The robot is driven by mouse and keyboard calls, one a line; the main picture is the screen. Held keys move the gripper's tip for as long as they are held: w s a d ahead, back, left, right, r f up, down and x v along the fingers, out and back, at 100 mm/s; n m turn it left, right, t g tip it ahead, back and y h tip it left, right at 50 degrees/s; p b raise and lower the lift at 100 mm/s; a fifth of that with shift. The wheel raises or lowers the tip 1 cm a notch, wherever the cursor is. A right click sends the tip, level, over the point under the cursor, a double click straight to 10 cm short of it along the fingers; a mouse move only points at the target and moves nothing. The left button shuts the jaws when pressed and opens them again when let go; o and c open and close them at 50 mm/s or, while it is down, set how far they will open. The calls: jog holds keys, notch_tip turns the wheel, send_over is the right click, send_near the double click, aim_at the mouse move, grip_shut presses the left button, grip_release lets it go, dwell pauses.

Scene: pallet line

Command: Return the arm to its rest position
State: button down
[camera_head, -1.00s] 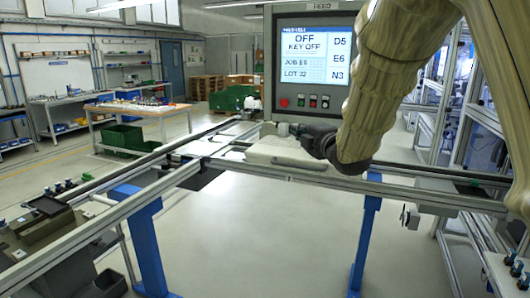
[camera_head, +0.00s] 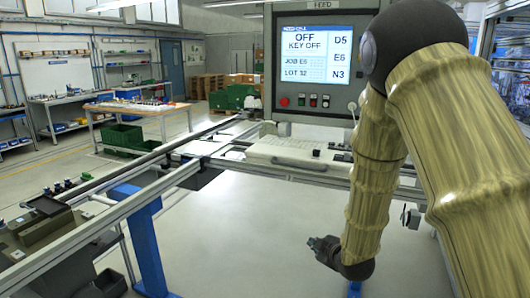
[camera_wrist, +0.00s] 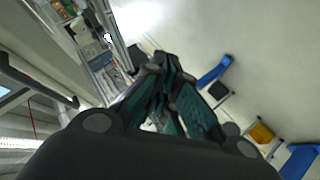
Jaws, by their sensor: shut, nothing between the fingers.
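My arm (camera_head: 372,205) hangs down at the right of the head view, with a tan, bamboo-like covering and a dark ball joint at its top. My gripper (camera_head: 322,245) is at its lower end, small and partly hidden behind the wrist. It is over the open floor in front of the rail line, apart from everything. In the wrist view my gripper (camera_wrist: 166,62) has its dark fingers with green pads meeting at the tips. Nothing shows between the tips.
A control panel (camera_head: 315,60) reads OFF, KEY OFF. A pale pallet-like block (camera_head: 290,150) lies on the rails (camera_head: 120,215). A blue leg (camera_head: 140,235) supports the line at left. Workbenches and green bins (camera_head: 122,137) stand behind. Grey floor in front is free.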

jog(key=s+d+f+m+g+h, duration=0.1)
jog(key=s+d+f+m+g, duration=0.15)
jog(key=s+f, duration=0.85)
jog(key=s+d+f+m+g+h, duration=0.1)
jog(key=s+f+m+g, duration=0.25)
jog(key=s+f, duration=0.7)
jog(key=s+d+f+m+g, duration=0.1)
jog(key=s+f, duration=0.3)
jog(key=s, duration=0.5)
jog(key=s+d+f+m+g, duration=0.1)
jog(key=s+f+m+g, duration=0.2)
jog(key=s, duration=0.5)
jog(key=s+f+m+g+h, duration=0.1)
jog(key=s+f+m, duration=0.2)
jog(key=s, duration=0.6)
notch_tip(320, 180, down, 3)
jog(key=shift+s+d+r+g, duration=0.1)
jog(key=shift+s+d+g, duration=0.2)
jog(key=shift+d+g, duration=0.1)
